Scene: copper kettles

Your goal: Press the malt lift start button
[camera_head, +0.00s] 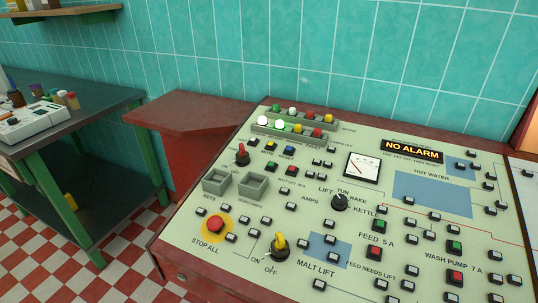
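A pale green control panel (300,225) slopes across the right half of the head view. The label "MALT LIFT" (316,268) is printed near its front edge. Small dark buttons with grey caps, such as this button (319,284), sit around that label. I cannot tell which one is the start button. A yellow-handled on/off switch (280,243) stands left of the label. A green button (375,225) and a red button (373,253) flank the label "FEED 5 A". Neither of my grippers is in view.
A red stop-all button (215,223) on a yellow disc is at the panel's left front. A black selector knob (339,202), a dial meter (362,167) and a "NO ALARM" display (411,150) are farther back. A dark table (85,118) stands left, with checkered floor between.

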